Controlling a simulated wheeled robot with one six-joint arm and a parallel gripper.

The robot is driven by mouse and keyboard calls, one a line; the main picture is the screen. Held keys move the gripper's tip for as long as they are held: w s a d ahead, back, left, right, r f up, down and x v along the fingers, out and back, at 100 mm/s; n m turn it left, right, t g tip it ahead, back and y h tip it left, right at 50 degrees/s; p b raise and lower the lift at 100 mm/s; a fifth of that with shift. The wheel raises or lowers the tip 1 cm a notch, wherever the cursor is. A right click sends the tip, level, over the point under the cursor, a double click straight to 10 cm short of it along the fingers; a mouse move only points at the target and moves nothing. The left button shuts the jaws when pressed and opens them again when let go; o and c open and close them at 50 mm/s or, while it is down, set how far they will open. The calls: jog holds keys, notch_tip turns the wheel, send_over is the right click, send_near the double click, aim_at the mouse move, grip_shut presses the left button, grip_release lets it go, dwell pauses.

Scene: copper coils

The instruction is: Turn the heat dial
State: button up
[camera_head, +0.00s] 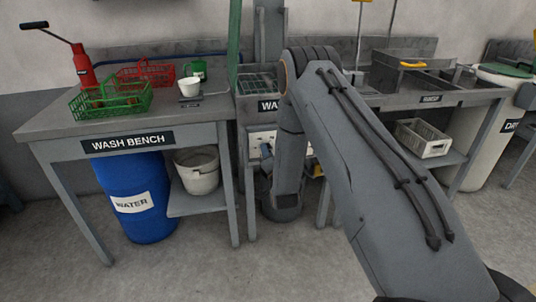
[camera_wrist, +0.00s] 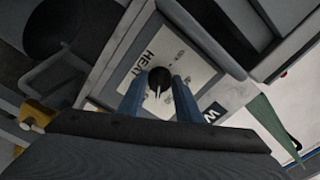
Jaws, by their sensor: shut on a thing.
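The heat dial (camera_wrist: 160,80) is a round black knob with a pale pointer mark, on a light panel (camera_wrist: 184,62) lettered "HEAT". In the wrist view my gripper (camera_wrist: 160,92) has its two blue fingers on either side of the dial, shut on it. In the head view the panel (camera_head: 262,139) sits on the front of the middle station, below the "WA..." sign. My arm hides the right part of the panel there, and the dial itself is not clear in that view.
The wash bench (camera_head: 50,125) at left holds a green basket (camera_head: 112,97), a red basket (camera_head: 147,73), a white cup (camera_head: 190,87) and a green mug (camera_head: 197,69). A blue water barrel (camera_head: 135,200) and a bucket (camera_head: 197,170) stand beneath. A white crate (camera_head: 423,138) is at right.

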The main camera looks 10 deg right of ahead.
jog(key=m, duration=0.5)
jog(key=shift+m, duration=0.4)
dwell(0.4)
jog(key=o, duration=1)
jog(key=shift+r, duration=0.1)
jog(key=s, duration=0.8)
jog(key=shift+w, duration=0.1)
